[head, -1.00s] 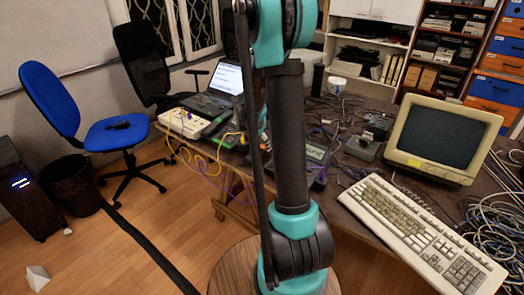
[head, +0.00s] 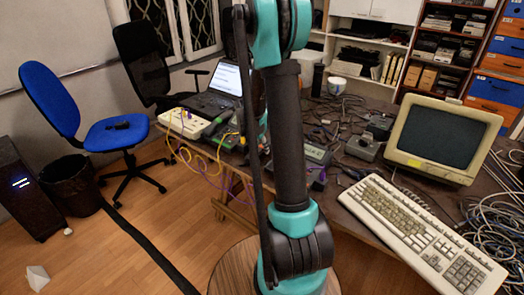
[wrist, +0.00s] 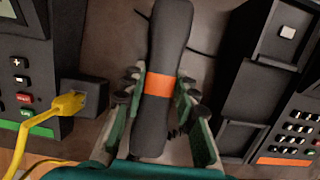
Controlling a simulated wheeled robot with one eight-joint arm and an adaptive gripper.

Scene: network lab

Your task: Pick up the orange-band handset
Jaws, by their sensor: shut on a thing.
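The orange-band handset (wrist: 166,45) is a dark bar with an orange band around its middle. It runs nearly upright through the centre of the wrist view. My gripper (wrist: 160,79) is shut on it, with one green-and-black finger on each side at the band. A dark phone base with an orange strip (wrist: 283,161) stands to the right, its long cradle bare in the wrist view. The head view shows my arm, but my gripper and the handset are hidden or too unclear to make out there.
Left in the wrist view is another phone base (wrist: 30,75) with a green strip and a yellow cable (wrist: 50,115) plugged in beside it. In the head view, a keyboard (head: 420,235), an old monitor (head: 443,138), a laptop (head: 222,85) and loose cables crowd the table.

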